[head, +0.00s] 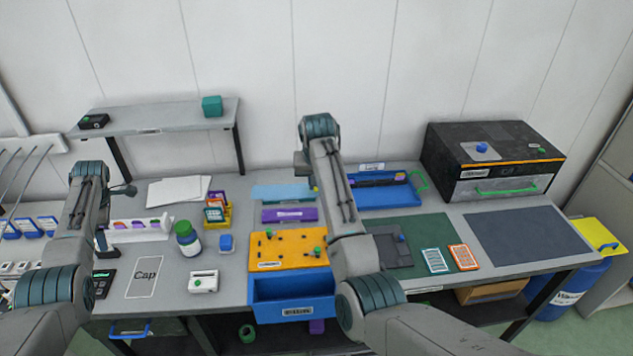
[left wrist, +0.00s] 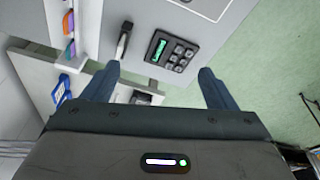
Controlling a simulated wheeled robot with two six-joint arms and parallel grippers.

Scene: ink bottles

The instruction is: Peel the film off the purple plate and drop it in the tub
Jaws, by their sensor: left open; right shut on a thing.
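The purple plate (head: 289,214) lies flat on the grey bench, behind the orange board. A light-blue translucent film (head: 280,192) shows just behind the plate, apart from it in the picture. My right gripper (head: 312,183) is shut at the film's right end, with its fingertips mostly hidden by my arm. Whether the film hangs above the bench or touches it is unclear. My left gripper (head: 103,240) is open at the bench's left; its spread fingers show in the left wrist view (left wrist: 160,82). A blue open-topped tub (head: 293,311) stands in front of the orange board.
The orange board (head: 288,250) has knobs on top. A blue tray (head: 383,195) lies right of my right arm. A black keypad (left wrist: 171,52) lies beyond my left fingers. A green-capped bottle (head: 188,238) stands left of the board. The dark mat (head: 526,236) is clear.

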